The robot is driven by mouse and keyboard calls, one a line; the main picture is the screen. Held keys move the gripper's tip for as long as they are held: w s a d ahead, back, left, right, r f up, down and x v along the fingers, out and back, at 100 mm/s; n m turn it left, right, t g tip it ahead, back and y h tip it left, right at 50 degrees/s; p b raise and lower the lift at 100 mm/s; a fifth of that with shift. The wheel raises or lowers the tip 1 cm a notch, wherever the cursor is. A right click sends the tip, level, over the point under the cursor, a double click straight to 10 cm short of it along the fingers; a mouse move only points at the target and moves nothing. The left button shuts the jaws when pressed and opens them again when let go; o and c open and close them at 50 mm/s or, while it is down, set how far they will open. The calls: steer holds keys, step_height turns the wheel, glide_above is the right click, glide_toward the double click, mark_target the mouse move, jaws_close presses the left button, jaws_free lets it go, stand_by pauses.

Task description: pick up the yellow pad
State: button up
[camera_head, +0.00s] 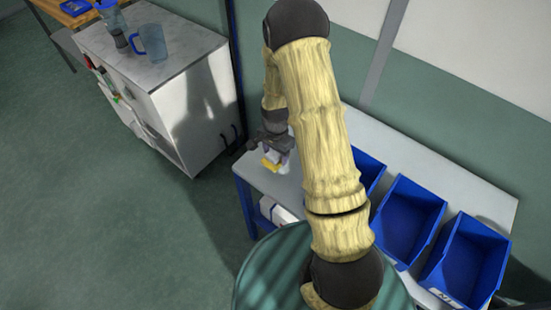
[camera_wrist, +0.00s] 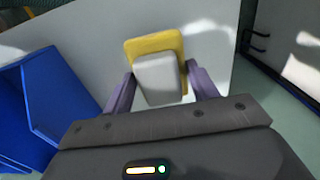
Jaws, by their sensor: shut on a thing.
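The yellow pad (camera_wrist: 153,44) is a flat yellow piece with a pale grey-white block (camera_wrist: 158,76) on its near side. My gripper (camera_wrist: 158,84) has its two purple fingers on either side of the pale block, shut on the pad piece. In the head view the yellow pad (camera_head: 271,164) shows just below my gripper (camera_head: 277,151), over the left end of the grey table (camera_head: 264,183). I cannot tell whether the pad touches the table. My arm hides part of the table.
Several blue bins stand on the table right of my arm, one in the middle (camera_head: 408,215) and one at right (camera_head: 470,262). A white cabinet (camera_head: 185,110) at upper left carries a blue mug (camera_head: 152,42). A wall runs behind the table.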

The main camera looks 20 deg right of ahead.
step_height(320, 180, up, 6)
steer(key=shift+r+b, duration=0.2)
steer(key=shift+b, duration=0.15)
